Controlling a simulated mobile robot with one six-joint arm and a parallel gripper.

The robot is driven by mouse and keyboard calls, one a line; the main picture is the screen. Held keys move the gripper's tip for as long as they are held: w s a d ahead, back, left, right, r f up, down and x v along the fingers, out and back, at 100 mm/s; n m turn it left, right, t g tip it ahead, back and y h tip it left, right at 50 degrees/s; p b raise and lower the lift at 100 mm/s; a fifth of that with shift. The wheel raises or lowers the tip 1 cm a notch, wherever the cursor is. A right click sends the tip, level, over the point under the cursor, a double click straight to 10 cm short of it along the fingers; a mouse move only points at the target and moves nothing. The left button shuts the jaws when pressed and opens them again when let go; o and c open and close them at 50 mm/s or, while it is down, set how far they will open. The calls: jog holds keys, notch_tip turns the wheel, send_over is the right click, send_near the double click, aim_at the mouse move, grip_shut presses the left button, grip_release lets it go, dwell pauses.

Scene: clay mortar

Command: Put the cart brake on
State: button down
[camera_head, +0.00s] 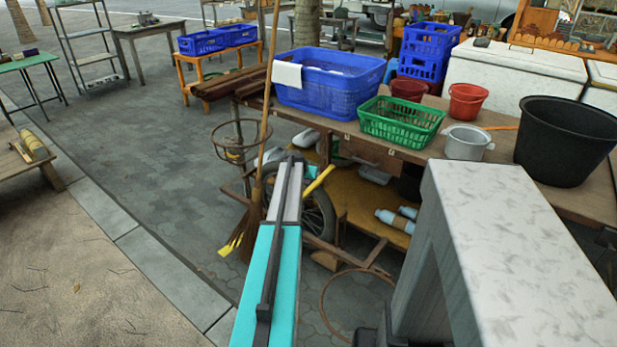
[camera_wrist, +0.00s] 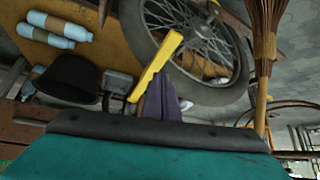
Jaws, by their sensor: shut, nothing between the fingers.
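The wooden cart (camera_head: 455,150) stands with its spoked wheel (camera_head: 321,212) low on its left side. The wheel also fills the upper middle of the wrist view (camera_wrist: 237,62). A yellow lever (camera_head: 318,181), which looks like the brake handle, slants up beside the wheel. In the wrist view the yellow lever (camera_wrist: 156,66) runs diagonally in front of the tyre. My gripper (camera_wrist: 162,92) is shut and empty, with its purple-grey fingers close beside the lever. I cannot tell whether they touch it. The brake's lower end is hidden.
A broom (camera_head: 255,200) stands upright left of the wheel; its bristles are near in the wrist view (camera_wrist: 265,35). Blue bottles (camera_head: 394,219) lie on the cart's lower shelf. A blue basket (camera_head: 327,82) and black tub (camera_head: 566,140) stand on top.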

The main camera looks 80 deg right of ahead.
jog(key=a, duration=0.2)
jog(key=a+r, duration=0.1)
jog(key=shift+w, duration=0.25)
jog(key=shift+a+r, duration=0.1)
jog(key=shift+r, duration=0.05)
jog(key=v, duration=1.3)
jog(key=shift+a, duration=0.2)
jog(key=shift+w+r, duration=0.1)
jog(key=shift+w, duration=0.1)
dwell(0.3)
